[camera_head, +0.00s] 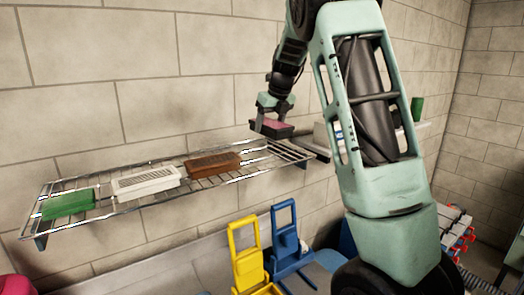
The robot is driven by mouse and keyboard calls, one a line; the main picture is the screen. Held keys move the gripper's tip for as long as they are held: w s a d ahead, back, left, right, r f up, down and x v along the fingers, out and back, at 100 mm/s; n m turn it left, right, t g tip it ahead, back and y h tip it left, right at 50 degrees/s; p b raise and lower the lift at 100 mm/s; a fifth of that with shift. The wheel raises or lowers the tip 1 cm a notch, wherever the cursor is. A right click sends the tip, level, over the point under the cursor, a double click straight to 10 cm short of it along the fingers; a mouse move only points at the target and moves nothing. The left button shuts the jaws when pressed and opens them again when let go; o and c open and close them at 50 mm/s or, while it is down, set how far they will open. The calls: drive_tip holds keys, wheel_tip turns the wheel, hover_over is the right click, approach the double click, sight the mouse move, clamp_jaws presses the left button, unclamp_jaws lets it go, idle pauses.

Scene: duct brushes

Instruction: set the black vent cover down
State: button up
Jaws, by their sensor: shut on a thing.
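My gripper (274,107) points down over the right part of the wire rack (108,212) on the wall. It is shut on the black vent cover (285,132), a dark flat block with a pinkish patch on its upper side. The cover is at or just above the rack's bars; I cannot tell whether it touches them. The gripper hides part of it.
A green cover (68,204), a white cover (146,180) and a brown cover (213,164) lie on the rack, left of my gripper. Yellow (246,262) and blue (287,240) frames stand below. A green cup-like thing (417,107) stands at right.

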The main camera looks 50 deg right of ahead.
sight(267, 156)
wheel_tip(267, 156, down, 8)
drive_tip(key=shift+s+f+p, duration=0.1)
drive_tip(key=shift+p, duration=1.15)
drive_tip(key=o, duration=1.3)
drive_tip(key=shift+f, duration=0.1)
drive_tip(key=shift+c, duration=0.2)
